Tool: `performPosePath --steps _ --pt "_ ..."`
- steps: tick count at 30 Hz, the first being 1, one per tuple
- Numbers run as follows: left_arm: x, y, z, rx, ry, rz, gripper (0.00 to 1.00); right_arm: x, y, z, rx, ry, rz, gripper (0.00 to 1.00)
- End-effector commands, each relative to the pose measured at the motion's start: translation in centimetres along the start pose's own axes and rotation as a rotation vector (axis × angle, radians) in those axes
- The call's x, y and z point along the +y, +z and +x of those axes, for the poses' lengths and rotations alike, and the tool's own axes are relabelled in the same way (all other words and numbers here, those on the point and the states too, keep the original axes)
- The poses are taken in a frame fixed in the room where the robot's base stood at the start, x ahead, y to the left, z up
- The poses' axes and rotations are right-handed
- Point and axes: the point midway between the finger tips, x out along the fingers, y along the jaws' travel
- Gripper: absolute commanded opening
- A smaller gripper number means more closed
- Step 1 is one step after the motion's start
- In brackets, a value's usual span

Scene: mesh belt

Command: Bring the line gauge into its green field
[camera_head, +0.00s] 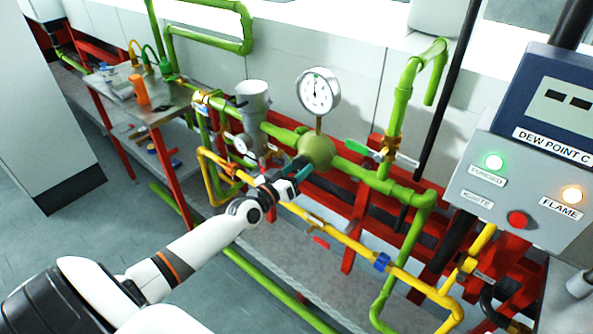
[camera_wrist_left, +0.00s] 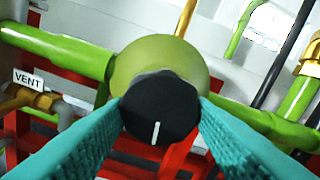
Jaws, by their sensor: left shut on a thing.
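The line gauge (camera_head: 319,91) is a round white dial on a thin stem above the green pipe. A small green mark shows near the top of its face, and a dark needle appears to stand near upright. Its exact reading is too small to tell. Below it sits a round green valve body (camera_head: 316,150), also large in the left wrist view (camera_wrist_left: 165,58). My left gripper (camera_head: 298,168) is shut on the black knob (camera_wrist_left: 160,108) at the front of this body, teal fingers on both sides. The knob's white line points down in the wrist view. My right gripper is not in view.
A control box (camera_head: 525,190) at right has a lit green lamp, a lit amber lamp and a red button. A green-handled valve (camera_head: 364,149) is right of the body, and a grey cylinder (camera_head: 253,103) is left. Yellow pipe (camera_head: 345,240) runs below.

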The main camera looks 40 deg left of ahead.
Motion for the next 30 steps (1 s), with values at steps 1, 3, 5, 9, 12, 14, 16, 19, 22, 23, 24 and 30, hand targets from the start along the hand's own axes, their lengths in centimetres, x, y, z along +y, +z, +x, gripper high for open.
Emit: performPosePath --steps 1,3,5,9,12,14,16,19,22,23,24,30 --pt "0.0 -0.1 0.0 0.002 0.0 -0.003 0.25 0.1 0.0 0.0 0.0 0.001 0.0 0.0" --pt "0.0 -0.1 0.0 0.002 0.0 -0.004 0.25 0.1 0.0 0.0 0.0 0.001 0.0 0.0" --pt "0.0 -0.1 0.0 0.002 0.0 -0.004 0.25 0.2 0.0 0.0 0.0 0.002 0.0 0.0" --pt "0.0 -0.1 0.0 0.002 0.0 -0.004 0.25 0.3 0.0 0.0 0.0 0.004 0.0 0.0" --pt "0.0 -0.1 0.0 0.002 0.0 -0.003 0.56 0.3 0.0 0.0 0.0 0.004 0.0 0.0" --pt "0.0 -0.1 0.0 0.002 0.0 -0.003 0.66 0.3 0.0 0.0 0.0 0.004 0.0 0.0" --pt "0.0 -0.1 0.0 0.002 0.0 -0.003 0.7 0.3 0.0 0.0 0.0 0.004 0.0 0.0" --pt "0.0 -0.1 0.0 0.001 0.0 -0.003 0.7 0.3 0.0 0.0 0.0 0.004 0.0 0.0" --pt "0.0 0.0 0.0 0.001 0.0 -0.003 0.7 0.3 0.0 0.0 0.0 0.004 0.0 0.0" --pt "0.0 -0.1 -0.1 0.001 0.0 -0.003 0.7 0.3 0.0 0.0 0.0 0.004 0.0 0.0" --pt "0.0 -0.1 -0.2 0.001 0.0 -0.003 0.7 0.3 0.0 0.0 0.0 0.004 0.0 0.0" --pt "0.0 -0.2 -2.6 0.004 0.001 -0.005 0.7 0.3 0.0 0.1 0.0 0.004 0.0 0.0"
